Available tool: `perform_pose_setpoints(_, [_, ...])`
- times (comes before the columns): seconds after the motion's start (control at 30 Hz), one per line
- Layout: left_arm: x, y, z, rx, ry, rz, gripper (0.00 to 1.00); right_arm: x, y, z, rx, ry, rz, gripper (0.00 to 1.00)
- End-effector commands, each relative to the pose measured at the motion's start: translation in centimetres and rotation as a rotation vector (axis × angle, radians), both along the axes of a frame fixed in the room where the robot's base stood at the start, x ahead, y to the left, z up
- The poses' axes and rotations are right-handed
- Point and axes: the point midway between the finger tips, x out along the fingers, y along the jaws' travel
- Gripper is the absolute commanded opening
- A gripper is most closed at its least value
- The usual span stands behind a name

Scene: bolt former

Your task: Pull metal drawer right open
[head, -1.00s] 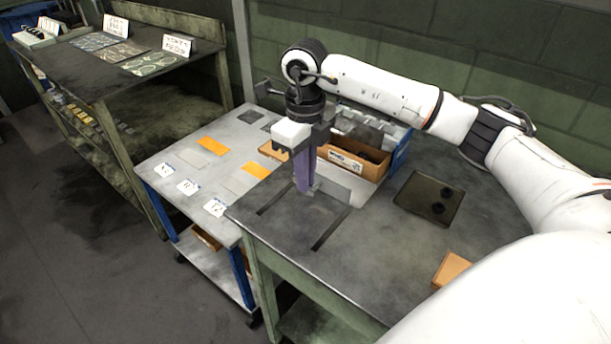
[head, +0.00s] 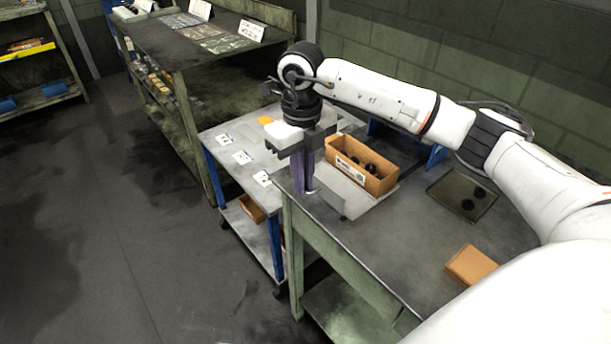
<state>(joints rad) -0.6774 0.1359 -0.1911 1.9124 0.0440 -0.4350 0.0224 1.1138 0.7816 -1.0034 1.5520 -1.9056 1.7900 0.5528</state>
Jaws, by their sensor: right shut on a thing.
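The metal drawer (head: 338,192) is a light grey flat tray with a low front lip, lying on the dark workbench top (head: 400,250). It sits out near the bench's left edge, and a cardboard box (head: 372,183) with dark round parts stands on it. My right gripper (head: 307,188) points down with its purple fingers shut on the drawer's front. The exact grip spot is partly hidden by the fingers. My left gripper is not in view.
A grey cart (head: 237,150) with white labels stands close on the left of the bench. A dark tray (head: 462,195) with round black parts and an orange-brown box (head: 470,266) are on the bench. A shelf table (head: 190,50) stands behind. The floor at left is clear.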

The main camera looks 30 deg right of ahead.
Motion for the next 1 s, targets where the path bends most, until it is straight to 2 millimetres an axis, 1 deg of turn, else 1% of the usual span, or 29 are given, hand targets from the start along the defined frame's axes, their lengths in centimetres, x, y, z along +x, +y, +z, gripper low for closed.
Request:
perform_pose_setpoints(0.03, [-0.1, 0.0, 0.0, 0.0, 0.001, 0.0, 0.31, -0.1, 0.3, 0.0, 0.008, 0.002, 0.001, 0.0])
perform_pose_setpoints(0.17, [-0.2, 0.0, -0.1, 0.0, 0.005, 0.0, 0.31, -0.1, 0.4, 0.0, 0.01, 0.002, 0.003, 0.0])
perform_pose_setpoints(0.2, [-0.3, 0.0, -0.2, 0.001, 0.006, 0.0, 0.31, -0.1, 0.5, 0.0, 0.01, 0.002, 0.004, 0.14])
perform_pose_setpoints(0.27, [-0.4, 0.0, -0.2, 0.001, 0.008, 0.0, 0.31, -0.1, 0.5, 0.0, 0.01, 0.001, 0.004, 0.24])
perform_pose_setpoints(0.3, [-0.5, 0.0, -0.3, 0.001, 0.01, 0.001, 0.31, 0.0, 0.4, 0.0, 0.009, 0.001, 0.004, 0.26])
perform_pose_setpoints(0.53, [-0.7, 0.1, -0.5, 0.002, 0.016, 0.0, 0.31, 0.0, 0.3, 0.0, 0.007, 0.001, 0.004, 0.26])
perform_pose_setpoints(0.63, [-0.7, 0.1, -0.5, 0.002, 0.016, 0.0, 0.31, 0.0, 0.3, 0.3, 0.006, 0.0, 0.004, 0.26])
perform_pose_setpoints(0.77, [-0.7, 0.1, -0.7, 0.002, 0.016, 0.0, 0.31, 0.1, 0.3, 2.0, 0.006, -0.004, 0.004, 0.26])
perform_pose_setpoints(1.0, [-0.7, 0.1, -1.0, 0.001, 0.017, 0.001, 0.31, 0.1, 0.3, 6.8, 0.007, -0.004, 0.004, 0.26])
